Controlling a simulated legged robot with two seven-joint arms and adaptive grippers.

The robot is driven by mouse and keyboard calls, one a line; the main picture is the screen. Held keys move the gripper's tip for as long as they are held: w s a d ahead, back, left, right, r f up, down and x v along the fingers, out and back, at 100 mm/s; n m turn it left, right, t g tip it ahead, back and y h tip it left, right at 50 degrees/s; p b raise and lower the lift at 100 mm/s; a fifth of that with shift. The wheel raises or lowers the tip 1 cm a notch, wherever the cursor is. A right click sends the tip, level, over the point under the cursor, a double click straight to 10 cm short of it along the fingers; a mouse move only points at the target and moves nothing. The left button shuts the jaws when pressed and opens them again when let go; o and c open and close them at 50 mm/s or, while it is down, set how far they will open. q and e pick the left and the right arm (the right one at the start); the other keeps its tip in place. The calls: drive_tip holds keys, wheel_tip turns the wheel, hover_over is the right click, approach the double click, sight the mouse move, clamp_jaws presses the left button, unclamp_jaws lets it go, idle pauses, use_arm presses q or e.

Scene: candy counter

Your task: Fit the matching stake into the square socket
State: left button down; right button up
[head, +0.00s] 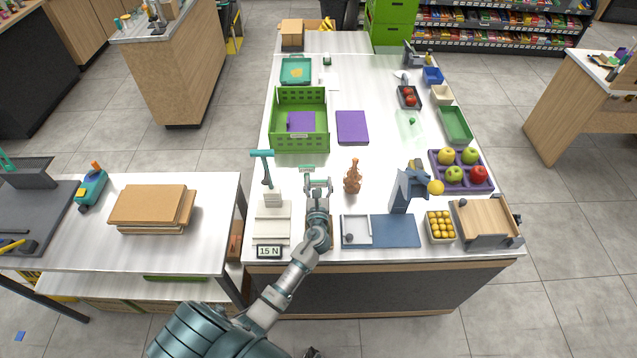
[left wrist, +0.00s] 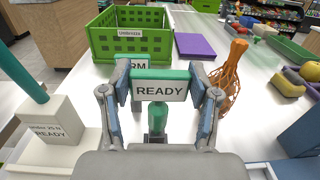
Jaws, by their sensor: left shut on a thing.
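My left gripper (head: 318,184) is shut above the front part of the white counter. In the left wrist view its two fingers flank a white plate reading READY (left wrist: 159,91) with a teal top edge, which appears to be what it holds. A translucent green piece (left wrist: 157,118) with a dark lower end shows below the plate; I cannot tell whether they are joined. Left of the gripper, a teal T-handle (head: 262,154) stands upright over a white block (head: 272,198), whose label also reads READY. No square socket is clearly recognisable. My right gripper is not in view.
A display (head: 269,252) reads 15 N. An orange-brown lattice vase-like object (head: 353,178) stands close right of the gripper. A green crate (head: 275,137) and purple mat (head: 352,127) lie beyond. A blue board (head: 395,231) and fruit tray (head: 488,183) are right.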

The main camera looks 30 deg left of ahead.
use_arm(q)
drive_tip(key=shift+f+b, duration=1.35)
drive_tip(key=shift+f, duration=0.45)
drive_tip(key=shift+c, duration=1)
unclamp_jaws()
drive_tip(key=shift+s, duration=0.1)
drive_tip(key=v, duration=1.2)
drive_tip(key=shift+f, duration=0.15)
